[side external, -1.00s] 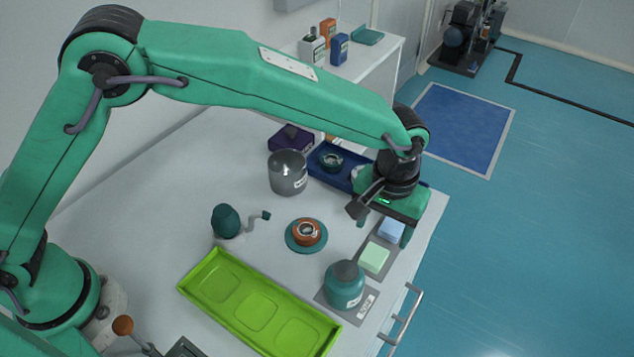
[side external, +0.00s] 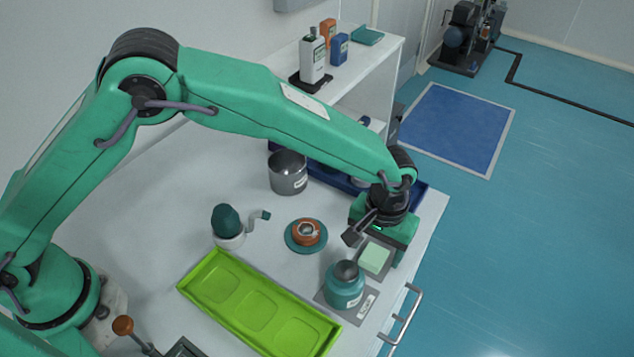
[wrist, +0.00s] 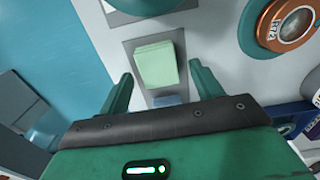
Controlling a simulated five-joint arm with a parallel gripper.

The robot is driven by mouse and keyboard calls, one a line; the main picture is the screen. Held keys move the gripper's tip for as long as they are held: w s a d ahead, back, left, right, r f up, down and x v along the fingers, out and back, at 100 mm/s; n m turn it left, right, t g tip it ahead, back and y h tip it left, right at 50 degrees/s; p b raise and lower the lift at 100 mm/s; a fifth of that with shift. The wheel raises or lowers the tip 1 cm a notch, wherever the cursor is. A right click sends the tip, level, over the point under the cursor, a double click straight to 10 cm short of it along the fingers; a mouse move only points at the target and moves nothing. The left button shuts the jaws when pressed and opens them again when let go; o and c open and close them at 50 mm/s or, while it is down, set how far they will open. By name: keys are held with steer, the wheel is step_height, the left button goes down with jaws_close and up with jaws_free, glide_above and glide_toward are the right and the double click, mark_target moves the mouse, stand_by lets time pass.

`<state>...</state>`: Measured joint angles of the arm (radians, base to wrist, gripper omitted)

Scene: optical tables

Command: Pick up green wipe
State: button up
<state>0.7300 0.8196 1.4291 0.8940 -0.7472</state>
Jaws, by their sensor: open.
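The green wipe (side external: 375,257) is a pale green, square stack lying on a grey mat on the white table, near the right edge. In the wrist view the green wipe (wrist: 156,64) lies on the grey mat (wrist: 133,48), ahead of my fingertips. My gripper (wrist: 160,82) is open and empty, with one finger to each side of the wipe's near end. In the side view my gripper (side external: 378,243) hangs just behind the wipe. A blue wipe (wrist: 167,100) shows in part between the fingers; the gripper hides it in the side view.
A teal jar (side external: 344,287) stands close in front of the wipe. An orange-and-teal round item (side external: 306,233) lies left of it. A lime tray (side external: 258,307) fills the front of the table. A steel cup (side external: 288,175) and blue tray (side external: 320,172) are behind.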

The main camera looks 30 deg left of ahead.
mark_target(376, 251)
stand_by(0.5)
steer(key=c, duration=1)
steer(key=shift+c, duration=0.2)
step_height(376, 251, up, 10)
stand_by(0.4)
